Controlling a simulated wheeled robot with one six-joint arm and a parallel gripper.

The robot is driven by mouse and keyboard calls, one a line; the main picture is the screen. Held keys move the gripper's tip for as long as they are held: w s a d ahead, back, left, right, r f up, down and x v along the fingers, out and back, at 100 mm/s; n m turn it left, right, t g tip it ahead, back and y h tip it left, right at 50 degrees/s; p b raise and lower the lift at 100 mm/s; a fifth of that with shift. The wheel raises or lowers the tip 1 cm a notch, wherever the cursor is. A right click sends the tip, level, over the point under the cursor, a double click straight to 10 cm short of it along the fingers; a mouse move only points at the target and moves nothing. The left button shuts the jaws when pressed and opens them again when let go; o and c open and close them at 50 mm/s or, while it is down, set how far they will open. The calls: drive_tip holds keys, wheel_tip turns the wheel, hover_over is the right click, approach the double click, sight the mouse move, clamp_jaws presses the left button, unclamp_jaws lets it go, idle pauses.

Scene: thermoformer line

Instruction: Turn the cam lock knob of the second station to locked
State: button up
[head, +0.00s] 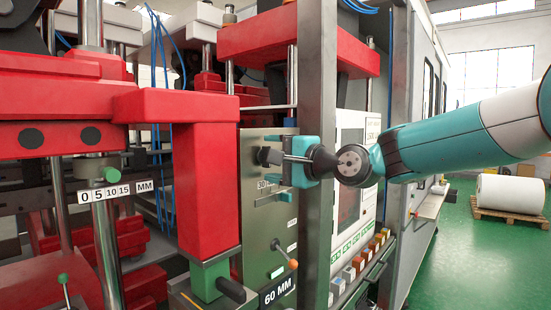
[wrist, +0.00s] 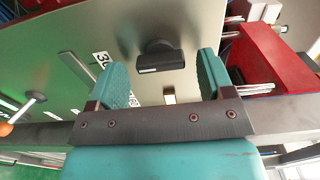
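A dark bar-shaped knob (wrist: 162,57) stands out from a grey-green panel (wrist: 70,45) in the wrist view. It has a pale mark on its end face. My gripper (wrist: 161,68) is open, with its teal fingers apart on either side of the knob's line. The knob looks just beyond the fingertips, and I see no contact. In the head view the dark knob (head: 269,156) is at the panel's upper part, directly left of my gripper (head: 284,160). Whether this is the second station's cam lock, and its lock state, I cannot tell.
A lever with an orange tip (head: 292,264) sticks out lower on the panel. A grey upright post (head: 318,60) stands close beside my gripper. A red press block (head: 205,190) is to the left. A control cabinet (head: 348,180) with several buttons is behind the post.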

drive_tip(key=b+v, duration=0.7)
drive_tip(key=v, duration=1)
drive_tip(key=shift+s+b, duration=0.2)
drive_tip(key=shift+b, duration=0.15)
drive_tip(key=shift+d+f, duration=0.1)
drive_tip(key=s+d+f+n+g+h, duration=0.1)
drive_tip(key=s+f+n+g+h, duration=0.4)
drive_tip(key=s+f, duration=0.7)
drive_tip(key=s+d+f+n+g+h, duration=0.2)
drive_tip(key=s+f+n+g+h, duration=0.3)
drive_tip(key=s+f+n, duration=0.4)
drive_tip(key=s+f+g, duration=0.1)
drive_tip(key=s+f, duration=0.3)
drive_tip(key=f, duration=0.2)
drive_tip(key=shift+s+n, duration=0.2)
drive_tip(key=shift+n, duration=0.1)
drive_tip(key=shift+d, duration=0.15)
